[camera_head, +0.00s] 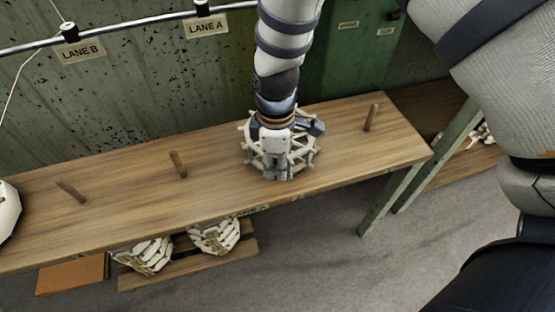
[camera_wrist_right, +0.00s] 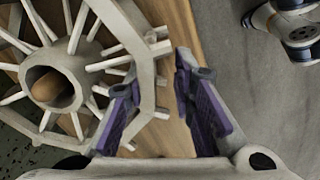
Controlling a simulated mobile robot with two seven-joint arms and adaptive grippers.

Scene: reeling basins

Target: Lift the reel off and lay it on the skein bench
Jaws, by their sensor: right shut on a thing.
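The reel (camera_head: 247,142) is a pale spoked wheel on the wooden bench (camera_head: 215,190), right of its middle. It also shows in the right wrist view (camera_wrist_right: 90,57), with a brown wooden peg end (camera_wrist_right: 50,88) inside its hub. My right gripper (camera_head: 277,173) comes down from above at the reel's near side. In the right wrist view my right gripper (camera_wrist_right: 160,105) has its fingers at the reel's rim and is shut on it. The gripper hides part of the reel in the head view. My left gripper is not in view.
Bare slanted wooden pegs (camera_head: 178,163) stand on the bench, one (camera_head: 371,117) right of the reel. Pale skein-like bundles (camera_head: 213,236) lie on a low board below. A white rounded thing (camera_head: 7,212) is cut off at left. Green metal wall (camera_head: 130,110) behind.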

